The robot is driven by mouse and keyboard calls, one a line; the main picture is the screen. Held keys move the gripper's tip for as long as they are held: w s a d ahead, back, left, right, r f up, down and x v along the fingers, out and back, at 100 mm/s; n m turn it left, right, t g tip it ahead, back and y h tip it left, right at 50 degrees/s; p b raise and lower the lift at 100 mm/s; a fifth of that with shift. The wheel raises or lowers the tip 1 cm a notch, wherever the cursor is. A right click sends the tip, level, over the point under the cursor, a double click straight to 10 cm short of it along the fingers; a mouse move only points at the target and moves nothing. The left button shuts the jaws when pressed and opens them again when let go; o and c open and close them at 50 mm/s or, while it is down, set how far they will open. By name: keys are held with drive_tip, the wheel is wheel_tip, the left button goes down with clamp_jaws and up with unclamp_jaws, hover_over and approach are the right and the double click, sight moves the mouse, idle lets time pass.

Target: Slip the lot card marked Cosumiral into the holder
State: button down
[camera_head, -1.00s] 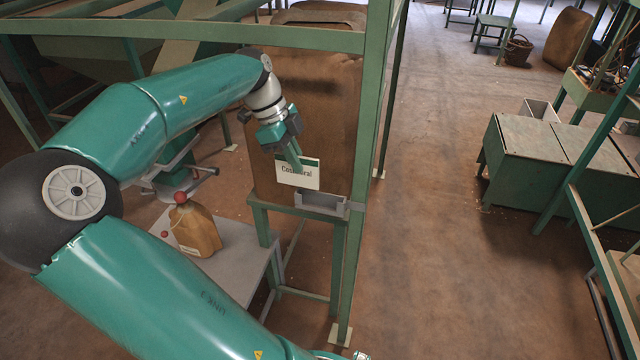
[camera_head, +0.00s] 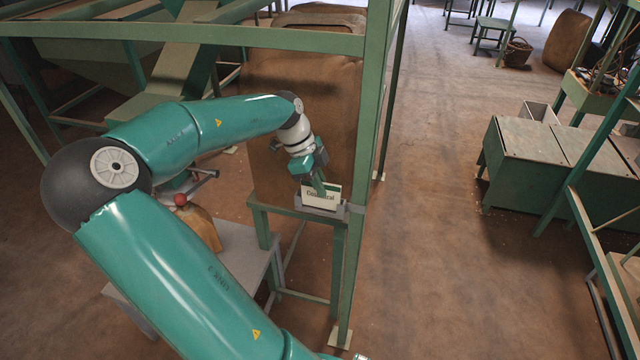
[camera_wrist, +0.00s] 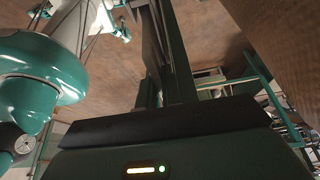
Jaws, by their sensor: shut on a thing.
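The white lot card (camera_head: 323,199), whose partly covered print appears to read Cosumiral, is upright in the head view. My gripper (camera_head: 318,186) is shut on its top edge. The grey holder (camera_head: 342,211) is on the green frame in front of the brown hopper panel. The card's lower edge is at the holder's front opening and seems to be within it, but I cannot tell how deep it sits. In the wrist view my gripper's dark body fills the lower part and the card cannot be made out.
A green post (camera_head: 362,170) stands just right of the holder. Green cabinets (camera_head: 525,150) stand at right, with clear floor between.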

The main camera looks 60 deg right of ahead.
drive_tip(key=shift+f, duration=0.6)
drive_tip(key=c, duration=1.6)
unclamp_jaws()
drive_tip(key=v, duration=0.8)
drive_tip(key=shift+r, duration=0.4)
